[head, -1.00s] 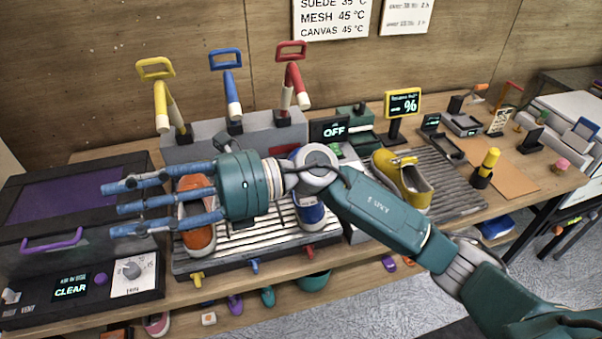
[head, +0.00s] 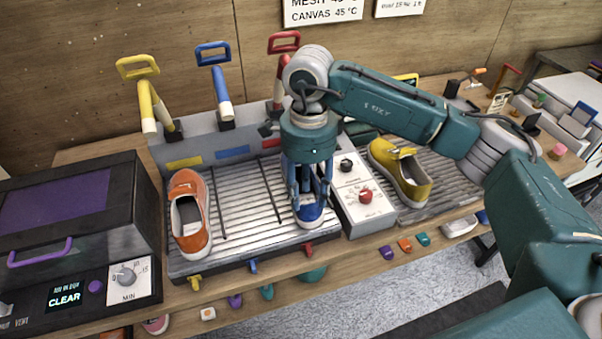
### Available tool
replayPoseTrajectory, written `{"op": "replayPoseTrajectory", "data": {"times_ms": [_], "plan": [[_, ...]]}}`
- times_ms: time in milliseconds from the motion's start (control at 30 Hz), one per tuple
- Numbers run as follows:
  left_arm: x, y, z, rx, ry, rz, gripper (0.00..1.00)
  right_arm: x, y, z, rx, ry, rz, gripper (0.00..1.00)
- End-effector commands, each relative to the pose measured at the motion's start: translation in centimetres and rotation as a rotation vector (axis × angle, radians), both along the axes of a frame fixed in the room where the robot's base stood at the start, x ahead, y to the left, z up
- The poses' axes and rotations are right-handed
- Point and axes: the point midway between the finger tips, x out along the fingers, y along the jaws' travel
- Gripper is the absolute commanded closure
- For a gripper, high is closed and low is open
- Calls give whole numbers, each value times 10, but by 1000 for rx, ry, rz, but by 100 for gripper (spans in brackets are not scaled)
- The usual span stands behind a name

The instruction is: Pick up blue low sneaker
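The blue low sneaker (head: 309,214) stands at the right end of the ribbed tray (head: 245,215), its toe towards the front edge. Only its blue and white toe shows clearly; my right gripper hides the rest. My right gripper (head: 311,197) points straight down over the sneaker, with its blue fingers reaching down at the shoe. Whether the fingers are closed on it or still apart cannot be told. The sneaker appears to rest on the tray. My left gripper is not in view.
An orange sneaker (head: 189,220) stands at the tray's left end. A yellow sneaker (head: 403,172) stands on a grey rack at right. A white control box (head: 361,196) with a red knob is close beside the blue sneaker. Yellow and blue handled levers (head: 214,80) rise behind.

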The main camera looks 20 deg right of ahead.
Motion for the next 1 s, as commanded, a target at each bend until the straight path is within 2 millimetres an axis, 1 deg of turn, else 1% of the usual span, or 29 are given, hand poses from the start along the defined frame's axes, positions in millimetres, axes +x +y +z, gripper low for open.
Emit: {"op": "replayPoseTrajectory", "data": {"times_ms": [167, 300, 433, 533, 700, 767, 800, 867, 900, 1000], "plan": [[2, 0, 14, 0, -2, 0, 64, -1, -2, -13, 1, 4, 0, 62], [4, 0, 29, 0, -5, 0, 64, 0, -5, -34, 1, 6, 0, 62], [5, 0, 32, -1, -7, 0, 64, 0, -4, -50, 1, 3, 0, 62], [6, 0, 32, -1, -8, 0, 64, 0, -4, -55, 2, 0, 0, 62], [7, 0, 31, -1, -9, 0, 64, 1, -4, -56, 2, 0, 1, 62], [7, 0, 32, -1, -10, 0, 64, 1, -4, -56, 2, 0, 1, 72], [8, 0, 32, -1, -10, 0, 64, 0, -4, -55, 2, 0, 1, 80], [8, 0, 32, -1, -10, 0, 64, 0, -4, -55, 2, 0, 1, 91], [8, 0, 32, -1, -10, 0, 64, 0, -4, -55, 2, 0, 1, 99], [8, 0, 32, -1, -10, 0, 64, 0, -4, -55, 2, 0, 1, 100]]}}
